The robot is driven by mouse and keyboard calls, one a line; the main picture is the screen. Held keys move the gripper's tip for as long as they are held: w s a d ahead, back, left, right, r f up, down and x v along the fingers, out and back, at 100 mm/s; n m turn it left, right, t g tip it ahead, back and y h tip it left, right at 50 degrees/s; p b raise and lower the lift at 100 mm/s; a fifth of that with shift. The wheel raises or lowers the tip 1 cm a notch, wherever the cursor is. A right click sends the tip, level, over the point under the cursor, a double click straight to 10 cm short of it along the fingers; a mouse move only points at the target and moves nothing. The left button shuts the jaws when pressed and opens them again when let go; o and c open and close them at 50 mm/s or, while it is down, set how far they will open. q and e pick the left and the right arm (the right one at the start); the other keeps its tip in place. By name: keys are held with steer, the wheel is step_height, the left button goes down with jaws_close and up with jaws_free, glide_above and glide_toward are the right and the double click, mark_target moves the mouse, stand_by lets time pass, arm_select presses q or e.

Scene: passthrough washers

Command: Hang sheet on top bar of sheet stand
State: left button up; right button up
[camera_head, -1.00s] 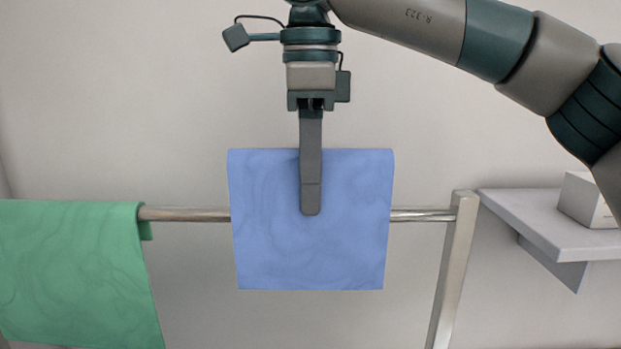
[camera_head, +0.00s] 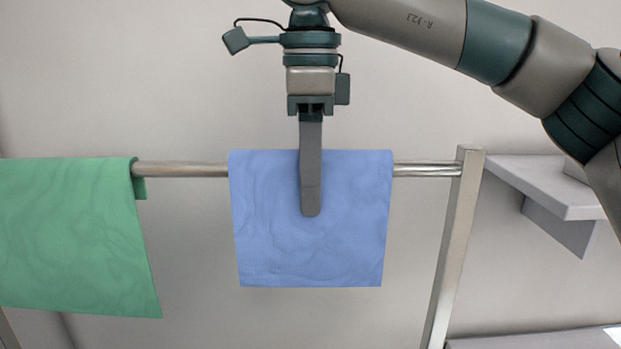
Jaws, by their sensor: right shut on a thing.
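A blue sheet (camera_head: 265,225) hangs from my right gripper (camera_head: 311,205), which points down and is shut on it. The finger facing me lies over the upper middle of the sheet; the other finger is hidden behind the cloth. The top bar (camera_head: 185,169) of the metal sheet stand shows on both sides of the sheet, and the sheet hides the bar's middle. The sheet's top edge is slightly above the bar in the picture. I cannot tell whether the sheet touches the bar. My left gripper is not in view.
A green sheet (camera_head: 75,235) hangs over the bar's left part. The stand's right post (camera_head: 453,250) rises to the bar's right end. The bar between the two sheets is bare.

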steer(key=shift+f, duration=0.2)
steer(key=o, duration=1.1)
steer(key=shift+r+b, duration=0.35)
steer(key=shift+r, duration=0.5)
step_height(320, 180, up, 7)
steer(key=shift+r, duration=0.1)
step_height(320, 180, up, 8)
steer(key=p, duration=0.3)
steer(key=shift+r, duration=0.25)
